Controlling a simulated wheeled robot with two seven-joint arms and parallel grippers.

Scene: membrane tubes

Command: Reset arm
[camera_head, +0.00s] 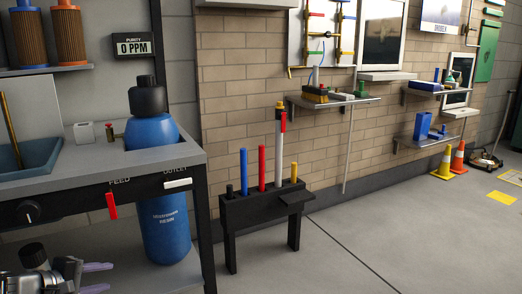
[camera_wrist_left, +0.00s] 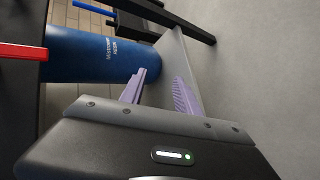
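My left gripper (camera_head: 96,277) is low at the bottom left of the head view, in front of the workbench's lower shelf. Its two purple fingers stand apart with nothing between them, and they also show in the left wrist view (camera_wrist_left: 160,92). A blue resin tank (camera_head: 165,215) with a black cap stands in the bench just beyond the gripper; it lies past the fingers in the wrist view (camera_wrist_left: 95,55). A black rack (camera_head: 262,207) on the floor holds upright blue, red, white and yellow tubes. My right gripper is not in view.
The floor (camera_head: 370,235) right of the rack is clear.

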